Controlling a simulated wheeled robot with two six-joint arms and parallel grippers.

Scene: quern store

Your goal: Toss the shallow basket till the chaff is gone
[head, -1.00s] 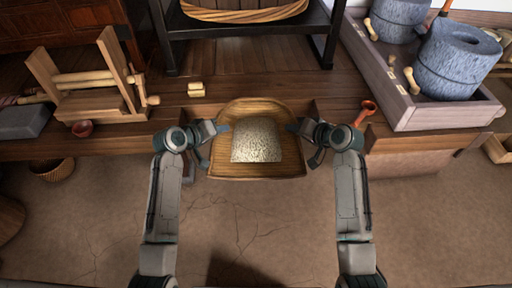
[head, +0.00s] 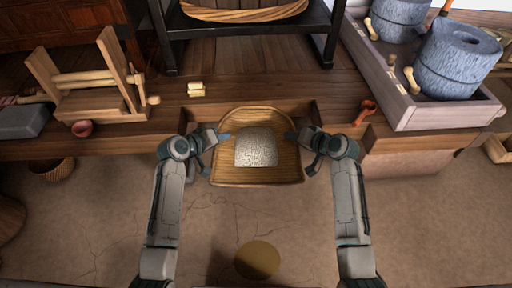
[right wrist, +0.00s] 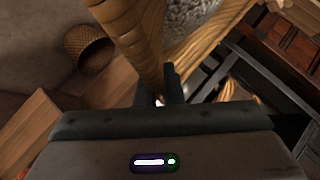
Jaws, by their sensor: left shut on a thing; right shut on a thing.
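The shallow woven basket (head: 225,172) is held level or nearly so in front of the wooden platform's edge in the head view. A pale, speckled heap of grain (head: 257,147) lies in its middle; I cannot tell how much chaff is in it. My left gripper (head: 222,137) is shut on the basket's left rim and my right gripper (head: 291,137) on its right rim. In the right wrist view the basket's rim (right wrist: 138,35) passes between the fingers of my right gripper (right wrist: 168,92). A round tan patch (head: 257,260) lies on the floor below the basket.
The platform (head: 265,88) stands just beyond the basket. The floor nearer me is open.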

